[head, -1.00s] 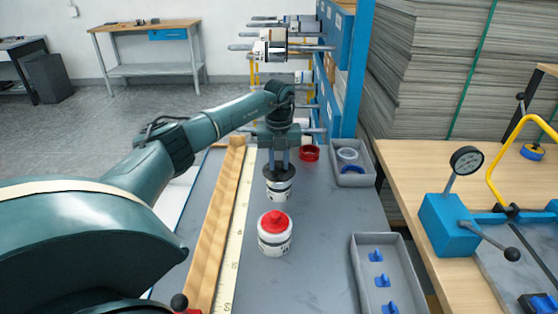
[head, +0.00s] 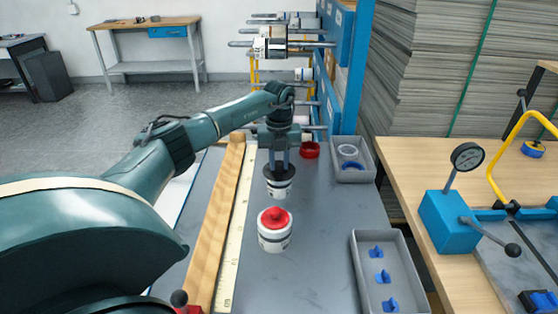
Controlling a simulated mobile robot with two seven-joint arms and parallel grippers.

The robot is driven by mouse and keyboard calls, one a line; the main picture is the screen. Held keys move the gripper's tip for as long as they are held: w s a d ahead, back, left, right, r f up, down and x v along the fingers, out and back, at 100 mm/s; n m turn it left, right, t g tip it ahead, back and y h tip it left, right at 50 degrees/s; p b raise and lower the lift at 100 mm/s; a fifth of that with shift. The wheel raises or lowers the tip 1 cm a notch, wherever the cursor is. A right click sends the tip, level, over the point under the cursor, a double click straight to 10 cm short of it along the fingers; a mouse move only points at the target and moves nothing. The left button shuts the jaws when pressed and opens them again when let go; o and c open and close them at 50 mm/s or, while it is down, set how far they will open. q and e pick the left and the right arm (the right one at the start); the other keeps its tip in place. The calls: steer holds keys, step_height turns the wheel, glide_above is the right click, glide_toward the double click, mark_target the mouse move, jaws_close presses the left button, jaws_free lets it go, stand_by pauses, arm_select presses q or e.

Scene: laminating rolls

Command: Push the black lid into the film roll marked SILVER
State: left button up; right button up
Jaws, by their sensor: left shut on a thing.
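My left gripper (head: 279,158) points down and is shut on the black lid (head: 279,173). The lid is at the top of a white film roll (head: 279,190) with dark bands, standing upright on the grey table. I cannot tell how deep the lid sits in the roll, and the roll's marking is too small to read. A second white roll (head: 274,238) stands nearer to me with a red lid (head: 274,218) on top. My right gripper is not in view.
A red ring (head: 310,150) lies behind, beside a grey tray (head: 371,172) with rings. Another grey tray (head: 357,262) at the front right holds several blue pieces. A wooden rail (head: 219,220) and a ruler (head: 238,222) run along the left. A blue press (head: 447,222) stands on the right bench.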

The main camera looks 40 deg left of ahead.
arm_select(q)
steer(key=shift+f, duration=0.1)
steer(key=o, duration=1.1)
steer(key=shift+c, duration=0.2)
step_height(320, 180, up, 13)
